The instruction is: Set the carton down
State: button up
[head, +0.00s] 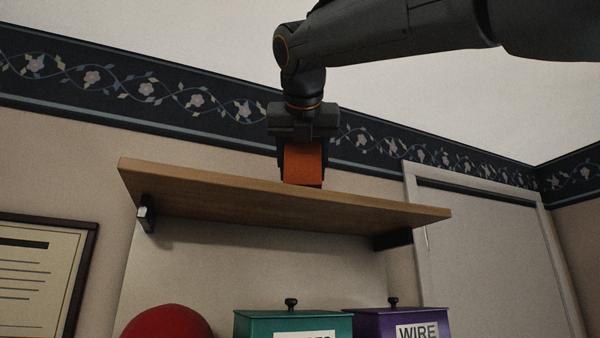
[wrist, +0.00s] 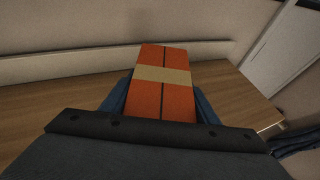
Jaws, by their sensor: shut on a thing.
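The carton (head: 303,163) is orange-red and hangs upright in my gripper (head: 303,160) at the wooden shelf (head: 220,190). In the wrist view the carton (wrist: 164,82) shows a tan band and a dark centre line, with blue fingers of my gripper (wrist: 163,100) on both sides of it. My gripper is shut on the carton. In the head view the shelf's front edge meets the carton's lower end, so I cannot tell whether its base touches the shelf top. The shelf top (wrist: 60,110) also shows in the wrist view.
The shelf is bare on both sides of the carton. Below it are a red round thing (head: 167,322), a teal box (head: 255,325) and a purple box labelled WIRE (head: 375,325). A framed sheet (head: 40,270) hangs at left; a door (head: 490,250) is at right.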

jog(key=shift+f, duration=0.5)
jog(key=shift+f, duration=0.15)
jog(key=o, duration=1.2)
jog(key=shift+c, duration=0.2)
jog(key=shift+s+r, duration=0.1)
jog(key=shift+r, duration=0.15)
jog(key=b+v, duration=0.2)
jog(key=v, duration=0.9)
jog(key=shift+s, duration=0.4)
